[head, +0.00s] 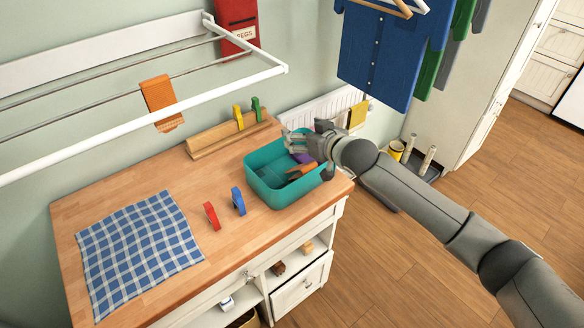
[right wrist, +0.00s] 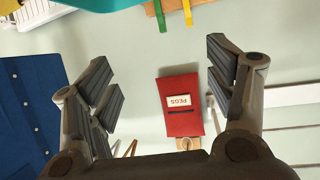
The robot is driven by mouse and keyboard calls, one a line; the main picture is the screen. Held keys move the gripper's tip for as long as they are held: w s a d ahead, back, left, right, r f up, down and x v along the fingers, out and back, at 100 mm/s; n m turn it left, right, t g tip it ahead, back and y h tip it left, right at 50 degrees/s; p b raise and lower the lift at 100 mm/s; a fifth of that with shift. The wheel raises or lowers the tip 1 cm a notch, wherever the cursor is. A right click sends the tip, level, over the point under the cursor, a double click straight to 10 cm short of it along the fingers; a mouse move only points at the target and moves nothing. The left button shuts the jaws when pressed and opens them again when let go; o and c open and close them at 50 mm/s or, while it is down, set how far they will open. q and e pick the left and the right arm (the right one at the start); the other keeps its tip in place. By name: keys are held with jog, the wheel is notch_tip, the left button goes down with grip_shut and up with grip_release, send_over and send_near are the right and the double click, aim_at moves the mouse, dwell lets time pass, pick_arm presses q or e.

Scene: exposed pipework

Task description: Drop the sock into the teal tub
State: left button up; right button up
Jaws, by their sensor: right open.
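The teal tub (head: 262,178) stands at the right end of the wooden worktop; part of it also shows at the top of the right wrist view (right wrist: 112,4). Inside it lie a purple item (head: 302,158) and an orange and dark item (head: 301,173). I cannot tell for sure whether either is the sock. My right gripper (head: 290,143) is over the tub's far right part and hides some of its rim. In the right wrist view its fingers (right wrist: 165,82) are wide apart with nothing between them. My left gripper is not in view.
A blue checked cloth (head: 138,248), a red peg (head: 212,216) and a blue peg (head: 238,201) lie left of the tub. A wooden rail (head: 215,140) with pegs stands behind. An orange cloth (head: 160,98) hangs on the white rack (head: 150,58). A blue shirt (head: 385,55) hangs right.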

jog(key=v, duration=1.2)
jog(key=shift+f, duration=0.1)
jog(key=s+f+g, duration=0.1)
jog(key=s+f, duration=0.6)
jog(key=s+d+f+m+g+h, duration=0.15)
jog(key=s+d+f, duration=0.3)
jog(key=s, duration=0.45)
jog(key=s+d+f+m+g+h, duration=0.1)
jog(key=s+d+f+g+h, duration=0.3)
jog(key=s, duration=0.5)
jog(key=s+d+f+m+g+h, duration=0.15)
jog(key=s+d+f, duration=0.3)
jog(key=s, duration=0.45)
notch_tip(320, 180, down, 30)
jog(key=s+a+g+b, duration=0.1)
jog(key=s+g+b, duration=0.1)
jog(key=b, duration=0.1)
jog(key=s+d+f+b, duration=0.2)
jog(key=s+d+f, duration=0.1)
jog(key=s+f, duration=1.3)
notch_tip(320, 180, down, 2)
jog(key=shift+s+f+n+g+y, duration=0.2)
jog(key=shift+n+g+y, duration=0.1)
jog(key=shift+g, duration=0.1)
